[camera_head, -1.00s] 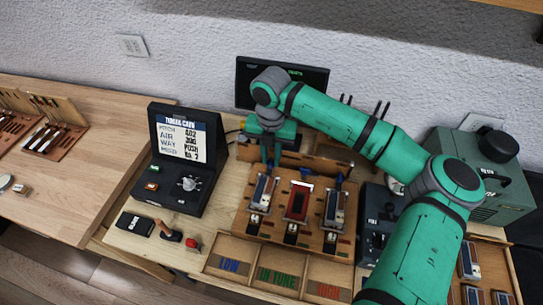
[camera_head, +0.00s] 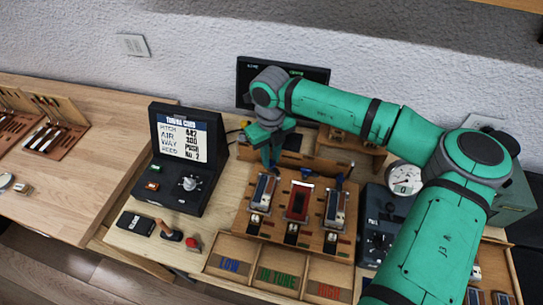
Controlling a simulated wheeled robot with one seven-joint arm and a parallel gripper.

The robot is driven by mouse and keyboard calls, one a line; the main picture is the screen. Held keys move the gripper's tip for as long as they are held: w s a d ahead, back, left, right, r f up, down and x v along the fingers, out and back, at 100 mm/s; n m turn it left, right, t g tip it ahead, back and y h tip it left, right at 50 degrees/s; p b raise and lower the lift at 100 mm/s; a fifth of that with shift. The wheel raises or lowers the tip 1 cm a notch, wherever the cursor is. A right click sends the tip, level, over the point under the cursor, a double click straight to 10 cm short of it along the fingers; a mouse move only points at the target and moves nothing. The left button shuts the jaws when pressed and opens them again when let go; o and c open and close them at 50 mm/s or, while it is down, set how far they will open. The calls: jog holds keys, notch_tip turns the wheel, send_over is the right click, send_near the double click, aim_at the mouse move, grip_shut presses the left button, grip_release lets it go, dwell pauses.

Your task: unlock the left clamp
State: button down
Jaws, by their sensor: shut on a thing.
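The wooden fixture board (camera_head: 284,237) holds a red block (camera_head: 298,202) between two dark-and-silver pieces. The left piece (camera_head: 262,193) and the right piece (camera_head: 335,209) stand in their slots. My gripper (camera_head: 271,163) points down at the back of the left piece, where the left clamp is. It is shut on the left clamp's handle, which its fingers mostly hide. I cannot tell the lever's exact angle.
A black case (camera_head: 180,195) with a text card stands left of the board. A monitor (camera_head: 315,75) is behind my wrist. A dial gauge (camera_head: 404,178) and dark box are at right, close to my arm. Labelled trays (camera_head: 278,277) lie in front.

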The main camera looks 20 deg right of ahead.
jog(key=n, duration=0.4)
jog(key=shift+w+r, duration=0.1)
jog(key=shift+a+n, duration=0.1)
jog(key=shift+n, duration=2)
jog(key=c, duration=1.6)
grip_release()
jog(key=shift+c, duration=0.2)
notch_tip(320, 180, up, 11)
jog(key=shift+s, duration=0.2)
